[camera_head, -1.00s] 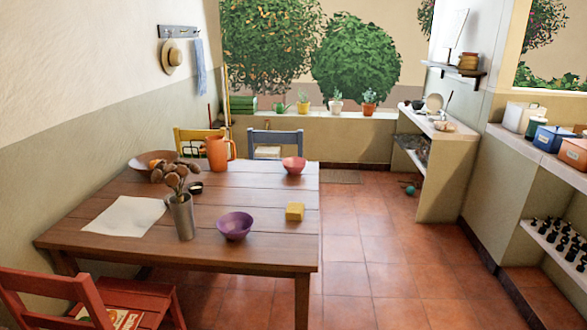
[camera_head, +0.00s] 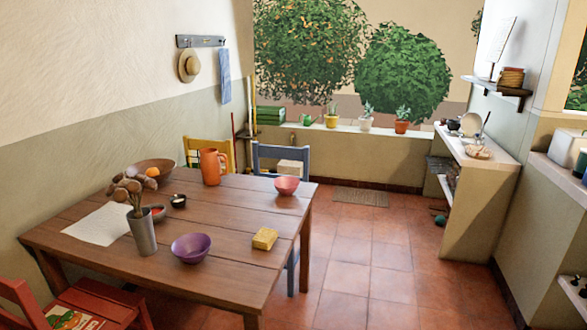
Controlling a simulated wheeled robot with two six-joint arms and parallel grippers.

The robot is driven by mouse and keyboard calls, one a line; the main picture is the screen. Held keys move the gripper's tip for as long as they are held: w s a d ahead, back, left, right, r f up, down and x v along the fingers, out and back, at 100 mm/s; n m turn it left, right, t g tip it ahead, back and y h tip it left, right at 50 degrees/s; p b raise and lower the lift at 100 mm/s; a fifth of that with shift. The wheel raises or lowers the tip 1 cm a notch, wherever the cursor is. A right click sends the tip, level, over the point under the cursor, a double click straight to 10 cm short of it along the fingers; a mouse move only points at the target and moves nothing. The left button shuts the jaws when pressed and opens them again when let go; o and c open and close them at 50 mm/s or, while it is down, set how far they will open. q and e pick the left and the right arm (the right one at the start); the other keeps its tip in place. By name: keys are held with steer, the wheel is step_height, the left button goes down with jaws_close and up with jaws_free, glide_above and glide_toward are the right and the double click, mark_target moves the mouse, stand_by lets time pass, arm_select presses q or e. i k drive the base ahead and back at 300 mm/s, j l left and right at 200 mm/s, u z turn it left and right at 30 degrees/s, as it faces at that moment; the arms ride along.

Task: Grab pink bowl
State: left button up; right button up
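A small pink bowl (camera_head: 286,186) stands upright on the wooden table (camera_head: 150,285), near its far right corner. It looks empty from here. In front of it, closer to me, are a purple bowl (camera_head: 190,248) and a yellow block (camera_head: 264,239). An orange pitcher (camera_head: 211,167) stands to its left. Neither of my grippers is in view.
A blue chair (camera_head: 280,152) stands behind the table, a yellow chair (camera_head: 208,152) beside it, and a red chair (camera_head: 75,312) at the front left. A shelf unit (camera_head: 478,200) lines the right wall. The tiled floor (camera_head: 375,265) right of the table is clear.

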mark_target(286, 186)
steer(key=i+l+u, duration=0.1)
steer(key=i+l, duration=0.15)
steer(key=i+l+u, duration=0.25)
steer(key=i+l, duration=0.25)
steer(key=l, duration=0.2)
steer(key=i+l+u, duration=0.15)
steer(key=l, duration=0.2)
steer(key=i+l+u, duration=0.1)
steer(key=i+l, duration=0.15)
steer(key=i+l+u, duration=0.1)
steer(key=l, duration=0.4)
steer(key=i, duration=0.1)
